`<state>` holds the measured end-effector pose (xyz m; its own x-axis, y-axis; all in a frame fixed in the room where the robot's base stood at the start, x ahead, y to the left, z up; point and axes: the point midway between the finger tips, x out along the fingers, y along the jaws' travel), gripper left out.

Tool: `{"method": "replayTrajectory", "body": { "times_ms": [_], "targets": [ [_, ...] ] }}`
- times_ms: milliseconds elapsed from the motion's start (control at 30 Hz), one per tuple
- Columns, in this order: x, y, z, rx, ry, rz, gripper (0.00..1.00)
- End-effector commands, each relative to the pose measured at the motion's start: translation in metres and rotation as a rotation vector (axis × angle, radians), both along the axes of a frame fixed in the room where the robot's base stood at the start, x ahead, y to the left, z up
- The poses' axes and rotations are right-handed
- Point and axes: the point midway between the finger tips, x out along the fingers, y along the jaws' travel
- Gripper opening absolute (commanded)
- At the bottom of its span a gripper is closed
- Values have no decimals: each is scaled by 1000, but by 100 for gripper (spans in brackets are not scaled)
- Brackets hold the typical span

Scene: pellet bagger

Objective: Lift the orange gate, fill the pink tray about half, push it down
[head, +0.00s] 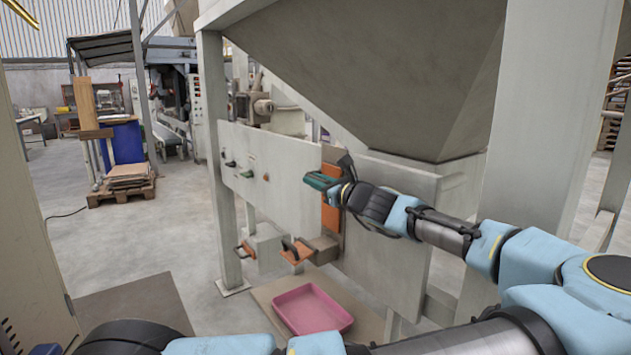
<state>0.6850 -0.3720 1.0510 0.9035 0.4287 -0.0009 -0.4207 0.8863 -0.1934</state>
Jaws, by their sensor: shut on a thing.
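The orange gate (331,218) is an upright orange plate on the pale front panel below the hopper. My gripper (321,181), with teal fingers, is at the upper part of the gate and shut on it. The fingers hide the exact part that they hold. The pink tray (312,309) lies on a flat board on the floor, below and a little left of the gate. Its visible inside looks empty, and I see no pellets falling.
A grey hopper (400,70) hangs above the panel (270,180). An orange-and-black handle (297,250) sticks out left of the gate's foot, with a similar one (245,250) farther left. Frame posts (216,150) stand around. Open floor lies to the left.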

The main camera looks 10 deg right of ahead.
Motion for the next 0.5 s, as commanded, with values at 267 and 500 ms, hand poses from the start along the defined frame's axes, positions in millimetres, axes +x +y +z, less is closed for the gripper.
{"method": "replayTrajectory", "body": {
  "times_ms": [267,500],
  "targets": [
    [0,0,46,-2,-2,-1,0],
    [0,-1,54,-1,-4,0,0]
  ]
}}
